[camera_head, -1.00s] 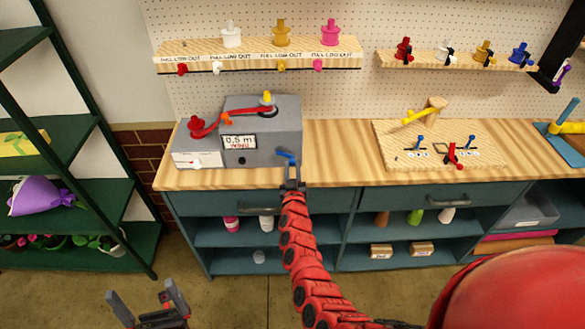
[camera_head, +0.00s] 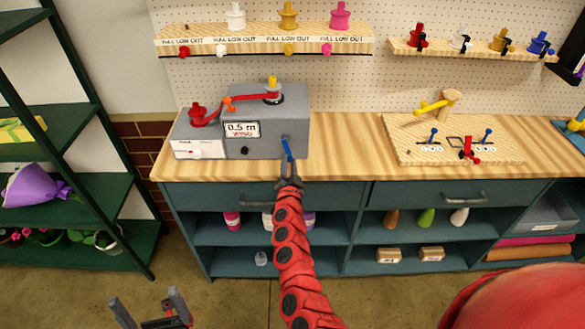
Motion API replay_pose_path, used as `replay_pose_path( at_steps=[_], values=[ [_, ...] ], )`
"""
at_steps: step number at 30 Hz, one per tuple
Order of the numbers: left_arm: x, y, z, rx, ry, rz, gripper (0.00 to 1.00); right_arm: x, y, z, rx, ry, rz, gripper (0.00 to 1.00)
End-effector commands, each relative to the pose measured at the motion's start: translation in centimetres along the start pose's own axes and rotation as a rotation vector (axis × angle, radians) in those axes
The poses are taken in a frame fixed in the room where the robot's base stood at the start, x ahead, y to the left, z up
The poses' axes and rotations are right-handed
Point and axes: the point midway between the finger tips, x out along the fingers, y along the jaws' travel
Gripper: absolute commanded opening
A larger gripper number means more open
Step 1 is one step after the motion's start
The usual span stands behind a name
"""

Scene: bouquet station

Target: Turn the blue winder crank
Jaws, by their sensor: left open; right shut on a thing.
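The grey winder box (camera_head: 290,104) stands on the left part of the wooden counter, with a "0.5 m" label on its front. Its blue crank (camera_head: 287,150) is on the front face at the right and now hangs down toward the counter's front edge. My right gripper (camera_head: 289,168) is shut on the lower end of the crank; the exact contact is small in view. A red ribbon (camera_head: 236,101) runs from a red spool (camera_head: 198,115) to a yellow-topped post (camera_head: 272,91) on the box. My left gripper (camera_head: 149,308) is open and empty, low at the left, above the floor.
A shelf with coloured spools (camera_head: 265,42) hangs above the winder. A wooden board (camera_head: 405,146) with small blue and red parts lies on the right of the counter. A green rack (camera_head: 95,165) stands at the left. Bare counter lies between winder and board.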

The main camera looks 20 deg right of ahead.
Motion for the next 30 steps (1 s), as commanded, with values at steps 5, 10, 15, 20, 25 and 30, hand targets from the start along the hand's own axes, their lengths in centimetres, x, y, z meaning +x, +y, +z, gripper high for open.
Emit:
replay_pose_path(
  at_steps=[5, 10, 15, 20, 25, 30],
  values=[
    [-1.8, 0.1, 0.3, 0.000, 0.000, 0.000, 1.00, 0.0, -0.2, 0.9, 0.169, 0.001, 0.001, 0.00],
    [-2.9, 0.1, 0.5, 0.000, 0.000, 0.000, 1.00, 0.0, -0.8, 1.4, 0.327, 0.000, 0.000, 0.00],
    [-3.9, 0.2, 0.7, 0.000, 0.000, 0.000, 1.00, 0.0, -1.4, 1.6, 0.471, 0.000, 0.000, 0.00],
    [-4.5, 0.2, 0.8, 0.000, 0.000, 0.000, 1.00, 0.0, -2.0, 1.8, 0.581, 0.000, 0.000, 0.00],
    [-5.0, 0.2, 0.8, 0.000, 0.000, 0.000, 1.00, 0.0, -2.4, 1.9, 0.663, 0.000, 0.000, 0.00],
    [-5.2, 0.3, 0.9, 0.000, 0.000, 0.000, 1.00, 0.0, -2.6, 1.8, 0.714, 0.000, 0.000, 0.00]
  ],
)
